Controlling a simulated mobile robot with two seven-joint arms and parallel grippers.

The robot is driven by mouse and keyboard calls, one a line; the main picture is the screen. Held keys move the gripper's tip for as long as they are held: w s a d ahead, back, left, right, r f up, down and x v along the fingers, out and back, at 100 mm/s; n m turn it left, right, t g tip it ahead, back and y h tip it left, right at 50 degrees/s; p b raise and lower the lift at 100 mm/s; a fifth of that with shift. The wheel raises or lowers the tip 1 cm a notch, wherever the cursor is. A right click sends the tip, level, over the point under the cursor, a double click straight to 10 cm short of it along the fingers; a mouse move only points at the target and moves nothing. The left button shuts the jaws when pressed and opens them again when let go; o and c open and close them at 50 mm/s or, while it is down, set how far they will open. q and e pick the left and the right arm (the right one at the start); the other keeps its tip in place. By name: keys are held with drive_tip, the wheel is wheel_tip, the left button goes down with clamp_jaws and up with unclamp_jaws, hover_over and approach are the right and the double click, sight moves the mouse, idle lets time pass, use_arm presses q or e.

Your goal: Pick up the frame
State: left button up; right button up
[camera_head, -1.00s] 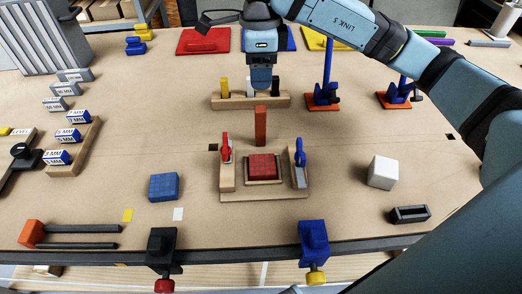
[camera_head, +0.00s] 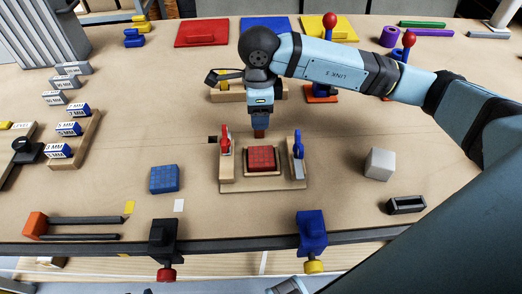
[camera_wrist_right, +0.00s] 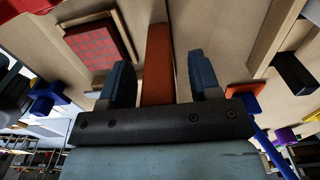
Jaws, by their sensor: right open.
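A red tiled panel (camera_head: 262,157) sits inside a light wooden frame (camera_head: 247,174), on a wooden fixture (camera_head: 262,187) with a red clamp at left and a blue clamp at right. The panel and frame also show in the right wrist view, the panel (camera_wrist_right: 95,47) at upper left. My right gripper (camera_head: 260,129) points down just behind the fixture. It is open, with a brown-orange bar (camera_wrist_right: 157,60) between its two blue fingers in the right wrist view. In the head view most of the bar (camera_head: 260,134) is hidden by the gripper. My left gripper is not in view.
A blue tiled panel (camera_head: 164,179) lies left of the fixture and a white cube (camera_head: 379,164) stands right. A wooden rack (camera_head: 226,94) stands behind my right gripper.

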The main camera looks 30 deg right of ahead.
clamp_jaws()
drive_tip(key=shift+r, duration=0.1)
idle(0.3)
wheel_tip(320, 180, up, 20)
idle(0.7)
idle(0.3)
